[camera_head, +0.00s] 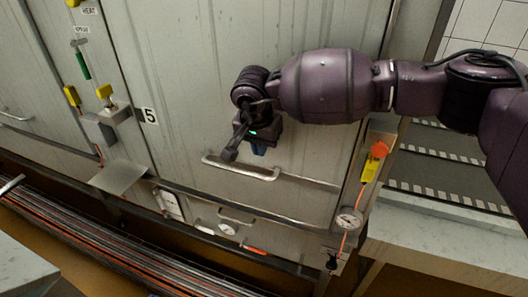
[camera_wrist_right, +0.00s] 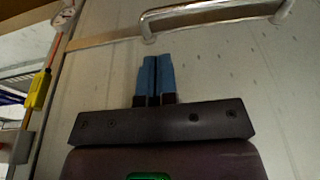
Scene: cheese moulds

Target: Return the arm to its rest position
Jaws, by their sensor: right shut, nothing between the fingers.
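My right arm (camera_head: 325,86) reaches in from the right in the head view, across the front of a grey metal cabinet. My right gripper (camera_head: 259,150) is in front of the cabinet panel, close to a metal bar handle (camera_head: 245,171). Its blue fingers also show in the right wrist view (camera_wrist_right: 155,76), where they are together with nothing between them. There the handle (camera_wrist_right: 210,14) lies beyond the fingertips, apart from them in the picture. My left gripper does not show.
A shelf rack (camera_head: 440,165) stands to the right. Pipes or cables (camera_head: 100,240) run along the floor at lower left.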

